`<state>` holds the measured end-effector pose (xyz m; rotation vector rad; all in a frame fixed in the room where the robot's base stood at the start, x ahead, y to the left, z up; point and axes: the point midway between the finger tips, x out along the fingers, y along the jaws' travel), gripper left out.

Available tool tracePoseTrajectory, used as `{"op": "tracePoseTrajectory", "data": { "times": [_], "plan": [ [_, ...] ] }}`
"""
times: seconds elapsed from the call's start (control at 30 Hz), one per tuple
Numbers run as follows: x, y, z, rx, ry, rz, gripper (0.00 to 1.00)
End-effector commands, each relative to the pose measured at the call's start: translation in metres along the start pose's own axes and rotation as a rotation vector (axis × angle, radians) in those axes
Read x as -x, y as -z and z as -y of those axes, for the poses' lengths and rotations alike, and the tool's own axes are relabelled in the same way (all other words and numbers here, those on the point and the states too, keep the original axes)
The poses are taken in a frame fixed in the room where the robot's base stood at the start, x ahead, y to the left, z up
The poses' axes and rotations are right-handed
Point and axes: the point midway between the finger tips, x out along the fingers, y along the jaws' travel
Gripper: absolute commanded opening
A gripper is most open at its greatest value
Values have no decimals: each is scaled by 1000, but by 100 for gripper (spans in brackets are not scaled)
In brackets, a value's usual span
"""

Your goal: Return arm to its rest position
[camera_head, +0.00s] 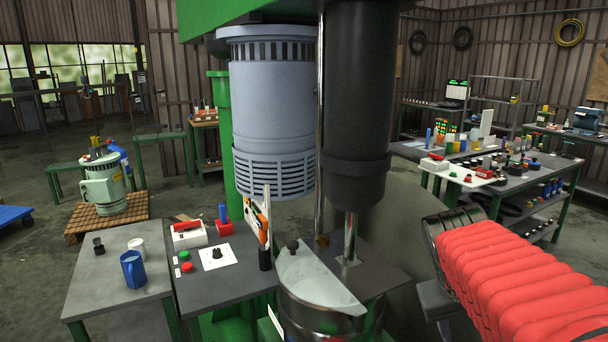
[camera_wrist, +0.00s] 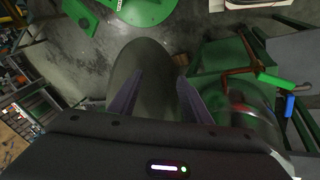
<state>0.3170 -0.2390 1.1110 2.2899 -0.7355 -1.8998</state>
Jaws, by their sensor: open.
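My gripper (camera_wrist: 160,77) shows in the wrist view with its two fingers apart and nothing between them. Beneath it is bare floor and a large dark rounded shape that I cannot identify. In the head view my red-sleeved arm reaches in from the lower right; its gripper end cannot be made out there. The disperser stands in the middle, with a grey-blue slotted motor housing (camera_head: 272,110) and a thick black column (camera_head: 357,95). Below is a steel vessel (camera_head: 325,322) with a half-round lid (camera_head: 312,280).
A dark bench (camera_head: 215,265) left of the disperser holds red and green buttons and a control dial. A grey table (camera_head: 110,280) beside it carries a blue mug (camera_head: 133,269). A cluttered workbench (camera_head: 490,183) stands behind my arm at right.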

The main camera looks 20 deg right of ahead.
Motion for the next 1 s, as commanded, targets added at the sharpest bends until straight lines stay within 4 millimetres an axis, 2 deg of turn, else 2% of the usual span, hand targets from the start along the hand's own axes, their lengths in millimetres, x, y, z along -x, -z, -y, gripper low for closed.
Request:
{"op": "tracePoseTrajectory", "data": {
  "times": [0.03, 0.2, 0.4, 0.5, 0.7, 1.0],
  "plan": [
    [4, -5, 26, 1, 50, -33, 44],
    [17, -24, 102, -2, 215, -119, 44],
    [37, -56, 171, 40, 371, -193, 44],
    [48, -73, 194, 86, 419, -225, 44],
    [73, -80, 212, 169, 454, -297, 44],
    [75, -81, 215, 184, 458, -300, 44]
  ]
}}
